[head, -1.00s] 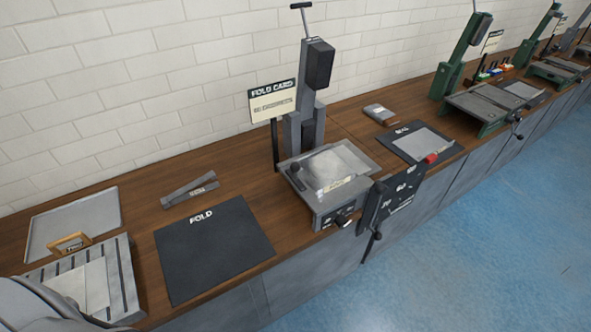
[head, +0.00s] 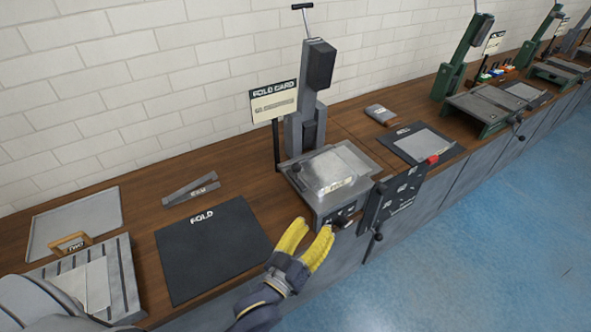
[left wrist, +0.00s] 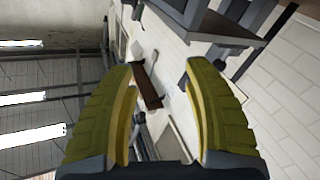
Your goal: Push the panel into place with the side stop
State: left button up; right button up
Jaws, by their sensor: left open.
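A pale grey panel (head: 332,169) lies on top of the grey press bed (head: 360,160) under the upright column (head: 307,110). A small dark knob is at the bed's left side. I cannot tell which part is the side stop. My left gripper (head: 313,229) has yellow fingers, spread apart and empty. It is in front of the press, close to the handle (head: 352,221) on its front face, and I cannot tell whether it touches. In the left wrist view the open fingers (left wrist: 161,72) have nothing between them. My right gripper is not in view.
A black FOLD mat (head: 210,248) lies left of the press. Further left are a slotted block (head: 122,285) with pale sheets and a grey tray (head: 75,215). A FOLD CARD sign (head: 273,102) stands behind the press. A dark control panel (head: 395,200) hangs on the bench front.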

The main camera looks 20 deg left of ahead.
aim_at(294, 171)
pick_arm(q)
jog(key=a+r+m+y, duration=0.3)
jog(key=a+m, duration=0.1)
jog(key=a, duration=0.8)
jog(key=shift+m+g, duration=0.3)
jog(key=w, duration=0.5)
jog(key=w+d, duration=0.1)
jog(key=w, duration=0.5)
jog(key=w+d, duration=0.1)
jog(key=w, duration=0.5)
jog(key=shift+w+r, duration=0.15)
jog(key=shift+c, duration=0.3)
grip_shut()
